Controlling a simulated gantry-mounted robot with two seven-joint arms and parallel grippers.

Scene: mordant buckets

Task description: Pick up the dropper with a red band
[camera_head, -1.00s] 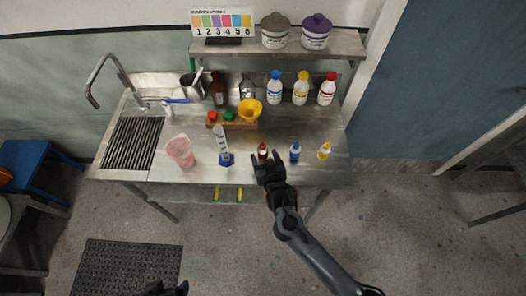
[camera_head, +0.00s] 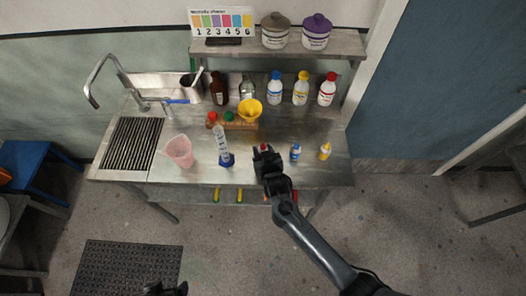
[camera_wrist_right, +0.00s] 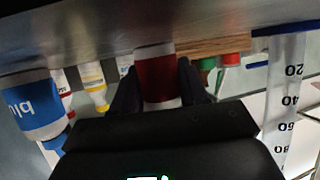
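The dropper with a red band (camera_wrist_right: 157,78) stands on the steel table between the fingers of my right gripper (camera_wrist_right: 158,85). The fingers lie along both its sides with no clear gap. In the head view only its red top (camera_head: 264,147) shows at the tips of my right gripper (camera_head: 265,152); the rest is hidden. A blue-banded dropper (camera_head: 295,152) and a yellow one (camera_head: 325,151) stand to its right. The blue one is large at the left of the wrist view (camera_wrist_right: 30,108). My left gripper (camera_head: 165,289) is barely visible at the bottom edge, away from the table.
A graduated cylinder (camera_head: 222,148) with a blue base and a pink beaker (camera_head: 180,152) stand left of the dropper. A wooden rack (camera_head: 240,125) with a yellow funnel (camera_head: 250,110) is behind. Several bottles line the back below the shelf (camera_head: 345,46).

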